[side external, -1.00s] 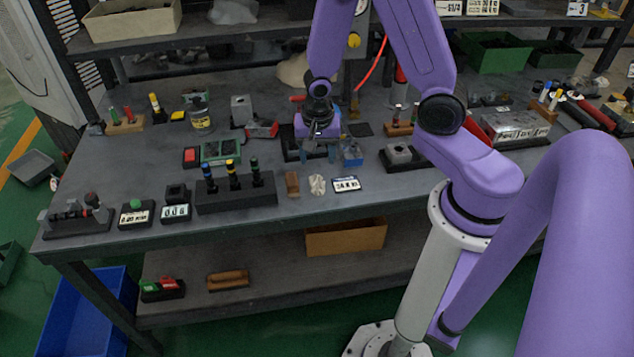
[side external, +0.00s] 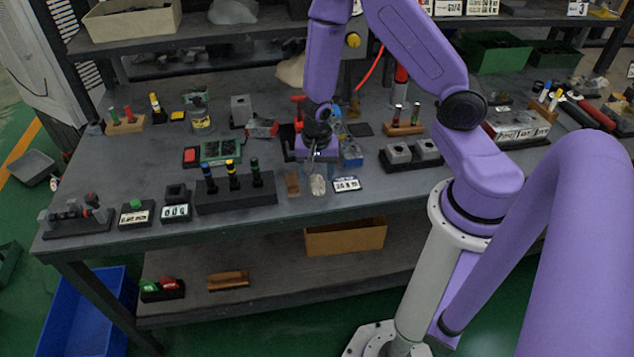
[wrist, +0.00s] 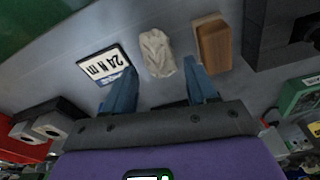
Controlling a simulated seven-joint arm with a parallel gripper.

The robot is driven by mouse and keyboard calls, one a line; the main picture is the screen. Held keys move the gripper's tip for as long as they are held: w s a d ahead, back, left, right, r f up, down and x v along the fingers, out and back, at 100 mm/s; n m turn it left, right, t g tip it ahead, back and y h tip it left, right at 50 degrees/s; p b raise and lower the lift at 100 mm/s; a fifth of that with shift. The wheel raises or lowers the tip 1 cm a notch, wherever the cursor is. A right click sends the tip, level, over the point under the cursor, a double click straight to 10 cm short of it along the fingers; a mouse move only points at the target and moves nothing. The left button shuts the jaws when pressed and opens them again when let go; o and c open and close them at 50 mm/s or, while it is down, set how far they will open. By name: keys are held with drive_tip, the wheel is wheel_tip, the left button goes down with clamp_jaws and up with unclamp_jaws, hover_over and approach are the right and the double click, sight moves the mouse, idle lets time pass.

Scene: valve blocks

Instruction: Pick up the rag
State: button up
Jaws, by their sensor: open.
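The rag is a small crumpled off-white cloth (side external: 318,186) lying near the front edge of the workbench, between a wooden block and a numbered plate. In the wrist view the rag (wrist: 157,53) lies just beyond the fingertips and roughly between their lines. My gripper (side external: 317,169) is above the bench just behind the rag, with its fingers pointing down. In the wrist view the two blue fingers of my gripper (wrist: 160,76) are spread apart with nothing between them. The gripper appears apart from the rag.
A brown wooden block (wrist: 212,42) stands beside the rag. A plate reading 24 (wrist: 102,64) lies on its other side. A dark holder with colored-top pegs (side external: 235,193) and a blue block (side external: 351,153) are nearby. The bench front edge is close.

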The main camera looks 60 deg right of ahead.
sight(317, 175)
drive_tip(key=shift+d+f, duration=0.1)
drive_tip(key=shift+f, duration=0.8)
drive_tip(key=c, duration=0.8)
drive_tip(key=shift+w+r, duration=0.1)
drive_tip(key=shift+r, duration=4.9)
